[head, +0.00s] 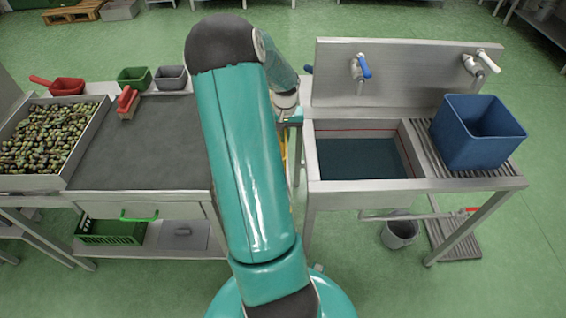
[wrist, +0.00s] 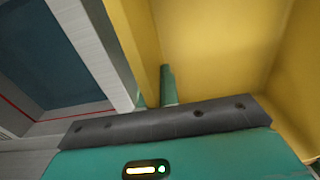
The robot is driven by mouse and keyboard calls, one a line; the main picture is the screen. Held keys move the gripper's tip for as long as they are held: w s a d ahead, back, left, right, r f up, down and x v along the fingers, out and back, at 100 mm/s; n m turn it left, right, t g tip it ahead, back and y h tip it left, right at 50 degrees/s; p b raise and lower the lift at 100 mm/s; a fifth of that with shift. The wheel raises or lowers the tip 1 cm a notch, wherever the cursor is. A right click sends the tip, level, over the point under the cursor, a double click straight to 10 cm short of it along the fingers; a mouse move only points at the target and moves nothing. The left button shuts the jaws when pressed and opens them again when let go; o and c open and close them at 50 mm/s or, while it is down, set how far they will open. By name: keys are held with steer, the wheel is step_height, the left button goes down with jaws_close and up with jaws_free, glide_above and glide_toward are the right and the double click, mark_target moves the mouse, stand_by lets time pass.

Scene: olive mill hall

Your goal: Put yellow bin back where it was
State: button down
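The yellow bin (wrist: 215,50) fills the right of the wrist view, where I look into its inside. My gripper (wrist: 155,88) has one teal finger on each side of the bin's wall and appears shut on it. In the head view only a thin strip of the yellow bin (head: 284,152) shows beside my arm, in the gap between the left worktable and the sink. My arm hides the rest of it, so its base and what is under it cannot be seen.
The sink (head: 360,186) stands just right of the bin, with a blue bin (head: 478,135) on its drainboard. The left worktable (head: 150,145) holds an olive tray (head: 30,183), a red brush (head: 127,103) and small scoops. A grey bucket (head: 400,233) is under the sink. Green floor lies in front.

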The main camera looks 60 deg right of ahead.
step_height(320, 180, down, 14)
stand_by(0.4)
steer(key=shift+w+f, duration=0.1)
steer(key=shift+f, duration=0.1)
steer(key=c, duration=1.6)
jaws_free()
steer(key=shift+c, duration=0.2)
step_height(320, 180, up, 12)
steer(key=shift+r, duration=0.1)
